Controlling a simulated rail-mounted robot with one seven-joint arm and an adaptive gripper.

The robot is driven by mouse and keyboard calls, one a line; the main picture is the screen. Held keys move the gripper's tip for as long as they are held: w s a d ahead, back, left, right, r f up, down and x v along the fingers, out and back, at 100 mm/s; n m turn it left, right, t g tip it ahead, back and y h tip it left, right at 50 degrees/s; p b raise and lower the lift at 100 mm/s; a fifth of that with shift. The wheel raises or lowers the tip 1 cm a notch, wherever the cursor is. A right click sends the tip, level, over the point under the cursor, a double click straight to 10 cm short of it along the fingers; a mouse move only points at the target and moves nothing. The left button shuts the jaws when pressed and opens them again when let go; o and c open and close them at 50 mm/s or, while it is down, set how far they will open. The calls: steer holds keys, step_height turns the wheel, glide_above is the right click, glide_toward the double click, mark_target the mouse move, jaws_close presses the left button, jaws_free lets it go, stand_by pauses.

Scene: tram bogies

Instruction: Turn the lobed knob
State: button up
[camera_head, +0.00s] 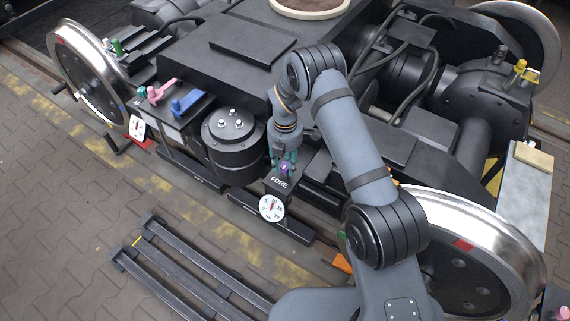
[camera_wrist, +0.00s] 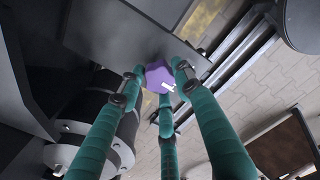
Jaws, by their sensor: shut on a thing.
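The lobed knob (camera_wrist: 160,77) is purple with a white pointer mark and sits on a dark box face in the wrist view. In the head view the purple knob (camera_head: 285,168) shows small on top of the box labelled FORE (camera_head: 279,183). My gripper (camera_wrist: 162,82) has teal fingers closed around the knob, with fingertips on several sides of it. In the head view my gripper (camera_head: 284,158) points down onto the knob and partly hides it. A round white dial gauge (camera_head: 271,208) with a red needle is on the front of the FORE box.
A black cylinder (camera_head: 233,140) stands left of my gripper. Pink (camera_head: 162,90) and blue (camera_head: 188,102) handles are further left. Wheels (camera_head: 480,250) flank the bogie. A dark slatted frame (camera_head: 190,270) lies on the paved floor in front.

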steer(key=shift+s, duration=0.2)
steer(key=c, duration=0.4)
steer(key=shift+o, duration=0.2)
steer(key=shift+s+f, duration=0.1)
steer(key=shift+a+m, duration=0.1)
steer(key=shift+m, duration=0.2)
